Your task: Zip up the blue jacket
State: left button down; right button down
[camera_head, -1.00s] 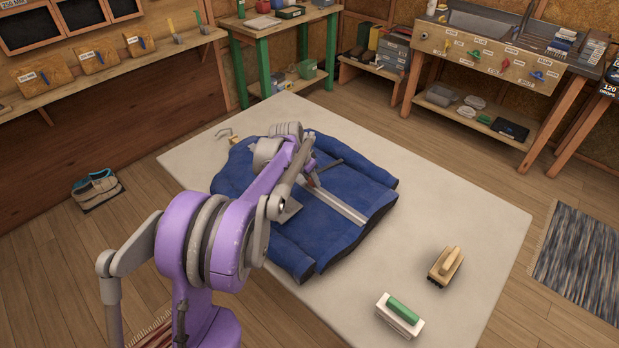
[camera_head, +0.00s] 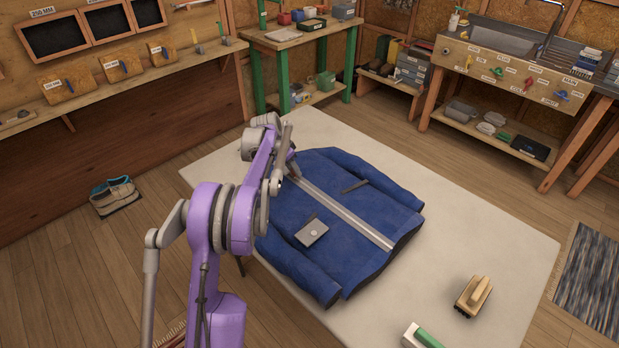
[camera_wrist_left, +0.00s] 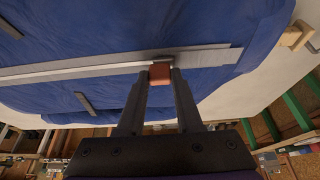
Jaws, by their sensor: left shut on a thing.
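The blue jacket (camera_head: 335,215) lies flat on the pale tabletop, its pale zip strip (camera_head: 345,215) running from upper left to lower right. My left gripper (camera_head: 290,174) is at the strip's upper-left end, its fingertips partly hidden by the arm in the head view. In the left wrist view, my left gripper (camera_wrist_left: 160,76) is shut on a small red-brown zip pull (camera_wrist_left: 160,73) at the zip strip (camera_wrist_left: 95,70). Pale bands run to both sides of the pull there. I cannot tell whether the teeth are joined. My right gripper is not in view.
The pale table (camera_head: 470,225) has free room right of the jacket.

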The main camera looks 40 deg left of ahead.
pick_arm(q)
jog(key=p, duration=0.2)
send_near(283, 165)
jog(key=x, duration=0.5)
jog(key=c, duration=0.6)
grip_release()
jog(key=shift+o, duration=0.2)
jog(key=shift+r, duration=0.1)
jog(key=v, duration=1)
jog(key=shift+r, duration=0.4)
jog(key=shift+d, duration=0.1)
